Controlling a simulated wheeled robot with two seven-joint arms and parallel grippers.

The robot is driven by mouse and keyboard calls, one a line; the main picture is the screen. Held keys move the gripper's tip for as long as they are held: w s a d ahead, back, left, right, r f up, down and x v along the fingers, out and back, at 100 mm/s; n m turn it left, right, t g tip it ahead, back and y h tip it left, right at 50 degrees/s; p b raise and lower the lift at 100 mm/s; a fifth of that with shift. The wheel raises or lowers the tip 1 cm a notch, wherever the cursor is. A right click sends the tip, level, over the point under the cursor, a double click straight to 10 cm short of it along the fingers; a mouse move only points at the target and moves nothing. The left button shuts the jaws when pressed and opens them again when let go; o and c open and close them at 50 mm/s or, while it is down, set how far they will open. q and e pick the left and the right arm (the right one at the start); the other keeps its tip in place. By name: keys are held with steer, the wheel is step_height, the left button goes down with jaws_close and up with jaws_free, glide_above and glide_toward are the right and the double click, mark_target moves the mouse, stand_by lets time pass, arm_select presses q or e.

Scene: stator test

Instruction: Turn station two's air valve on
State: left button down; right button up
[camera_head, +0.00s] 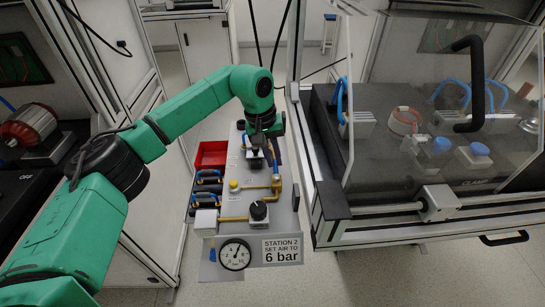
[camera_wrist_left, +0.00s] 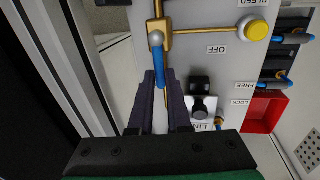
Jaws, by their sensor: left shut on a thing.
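The station two panel (camera_head: 246,232) carries a brass air valve (camera_head: 277,186) with a blue lever. In the left wrist view the blue lever (camera_wrist_left: 159,66) runs from the silver pivot on the brass body (camera_wrist_left: 160,26) down between my fingers, roughly in line with the brass pipe. The label OFF (camera_wrist_left: 216,50) is beside it to the right. My left gripper (camera_head: 269,148), also in the wrist view (camera_wrist_left: 161,84), is shut on the lever; its fingers hide the lever's far end. The pressure gauge (camera_head: 234,254) is at the panel's front. My right gripper is not in view.
A yellow button (camera_head: 234,184) and a black knob (camera_head: 258,210) sit near the valve. A sign (camera_head: 282,250) reads 6 bar. A red tray (camera_head: 210,154) is at the panel's left. A clear-guarded machine (camera_head: 425,205) stands close on the right.

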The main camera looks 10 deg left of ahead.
arm_select(q)
steer(key=shift+r, duration=0.1)
steer(key=c, duration=0.9)
jaws_free()
steer(key=shift+o, duration=0.2)
step_height(320, 180, up, 14)
steer(key=a, duration=0.2)
steer(key=shift+s+a+p, duration=0.35)
